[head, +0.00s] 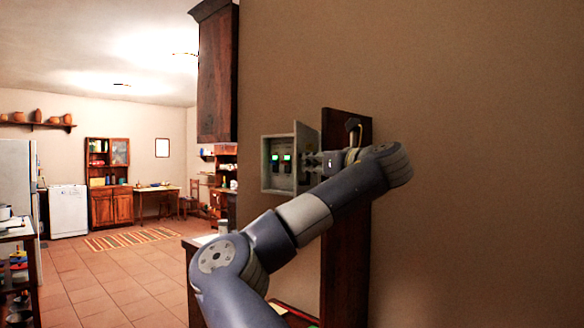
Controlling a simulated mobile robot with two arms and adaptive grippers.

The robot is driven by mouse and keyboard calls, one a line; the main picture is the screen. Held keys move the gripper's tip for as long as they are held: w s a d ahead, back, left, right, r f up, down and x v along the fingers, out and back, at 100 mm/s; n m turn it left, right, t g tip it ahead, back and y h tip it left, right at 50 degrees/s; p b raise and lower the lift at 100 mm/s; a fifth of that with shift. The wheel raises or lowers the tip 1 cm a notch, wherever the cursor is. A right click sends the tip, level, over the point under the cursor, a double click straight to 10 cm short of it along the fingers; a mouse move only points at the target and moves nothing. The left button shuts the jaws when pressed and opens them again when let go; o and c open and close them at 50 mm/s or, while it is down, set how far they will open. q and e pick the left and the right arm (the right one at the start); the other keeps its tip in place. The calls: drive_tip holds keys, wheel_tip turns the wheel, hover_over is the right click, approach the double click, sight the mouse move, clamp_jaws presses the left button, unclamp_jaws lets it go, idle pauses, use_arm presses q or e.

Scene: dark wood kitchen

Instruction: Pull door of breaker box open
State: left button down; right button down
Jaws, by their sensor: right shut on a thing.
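The breaker box (268,180) is a small grey box on the brown wall, left of centre in the head view. Its inside shows, with green-lit switches. Its door (306,137) looks like the pale grey panel at the box's right side, standing out at an angle from the front. My right gripper (314,161) is at this panel and shut on it, coming from the right. The fingertips are small, and the exact hold point is partly hidden. My left gripper is not in view.
A tall dark wood panel (345,270) stands right of the box, behind my right arm. A dark wood cabinet (217,80) hangs at the upper left of the box. A counter (196,243) is below. The tiled floor (125,275) at left is largely clear.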

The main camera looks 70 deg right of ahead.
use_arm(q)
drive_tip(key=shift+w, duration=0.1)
use_arm(e)
drive_tip(key=shift+s+d+r, duration=0.3)
drive_tip(key=shift+s+r, duration=0.1)
drive_tip(key=shift+r, duration=0.05)
drive_tip(key=c, duration=1.8)
unclamp_jaws()
drive_tip(key=shift+d, duration=0.15)
drive_tip(key=shift+o, duration=0.6)
drive_tip(key=shift+d+f, duration=0.4)
drive_tip(key=shift+d, duration=0.05)
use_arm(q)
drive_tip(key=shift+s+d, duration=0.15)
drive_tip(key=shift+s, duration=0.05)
use_arm(e)
drive_tip(key=shift+a, duration=0.1)
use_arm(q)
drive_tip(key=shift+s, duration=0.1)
use_arm(e)
drive_tip(key=v, duration=0.8)
drive_tip(key=shift+a, duration=0.2)
